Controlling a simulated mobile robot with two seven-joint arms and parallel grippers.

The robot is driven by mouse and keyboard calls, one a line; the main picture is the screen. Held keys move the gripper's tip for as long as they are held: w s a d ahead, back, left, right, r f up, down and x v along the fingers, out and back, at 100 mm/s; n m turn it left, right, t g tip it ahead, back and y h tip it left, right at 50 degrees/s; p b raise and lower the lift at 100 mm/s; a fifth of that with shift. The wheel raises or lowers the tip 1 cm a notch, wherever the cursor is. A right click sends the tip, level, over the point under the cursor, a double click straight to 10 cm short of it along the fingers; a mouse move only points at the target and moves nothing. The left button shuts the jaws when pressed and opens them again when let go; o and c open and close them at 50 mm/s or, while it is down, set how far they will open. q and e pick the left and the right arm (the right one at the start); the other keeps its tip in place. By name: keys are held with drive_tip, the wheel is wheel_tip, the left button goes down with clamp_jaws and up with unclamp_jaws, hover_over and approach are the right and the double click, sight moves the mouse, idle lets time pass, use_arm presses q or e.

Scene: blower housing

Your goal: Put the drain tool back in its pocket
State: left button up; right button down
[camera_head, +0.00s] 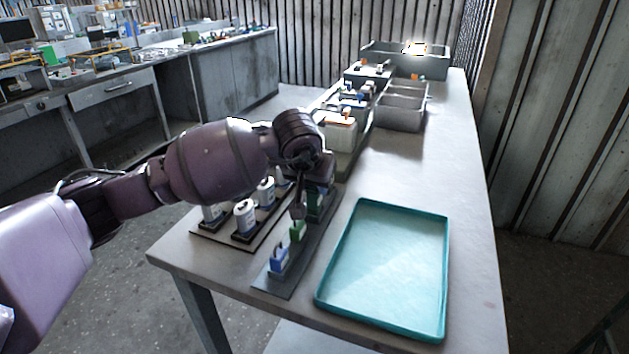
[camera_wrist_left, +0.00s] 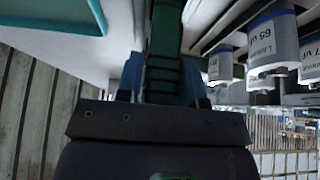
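My left gripper (camera_head: 299,208) points down over a dark grey rack strip (camera_head: 287,284) on the bench, beside the teal tray. A green piece (camera_head: 297,231) shows just below its fingertips. In the left wrist view, a ribbed green handle (camera_wrist_left: 164,70) runs between the two fingers of the gripper (camera_wrist_left: 163,88), which seem to close on it from both sides. I take it for the drain tool, but no label is readable. A blue block (camera_head: 279,259) sits at the strip's near end. The tool's lower end and its pocket are hard to make out. My right gripper is not in view.
The empty teal tray (camera_head: 388,268) lies right of the strip. Grey bins (camera_head: 401,108) and a white container (camera_head: 340,131) stand farther back. The right side of the bench is clear.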

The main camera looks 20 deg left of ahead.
use_arm(q)
drive_tip(key=o, duration=0.4)
drive_tip(key=shift+c, duration=0.2)
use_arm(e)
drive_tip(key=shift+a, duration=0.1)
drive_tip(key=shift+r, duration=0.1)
use_arm(q)
drive_tip(key=v, duration=0.3)
drive_tip(key=shift+r+p, duration=0.3)
drive_tip(key=shift+p, duration=0.1)
drive_tip(key=p+v, duration=0.1)
drive_tip(key=v, duration=0.6)
drive_tip(key=shift+s, duration=0.25)
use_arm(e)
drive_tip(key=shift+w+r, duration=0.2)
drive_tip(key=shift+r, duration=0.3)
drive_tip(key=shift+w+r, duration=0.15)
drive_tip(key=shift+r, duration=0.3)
use_arm(q)
drive_tip(key=shift+r, duration=0.1)
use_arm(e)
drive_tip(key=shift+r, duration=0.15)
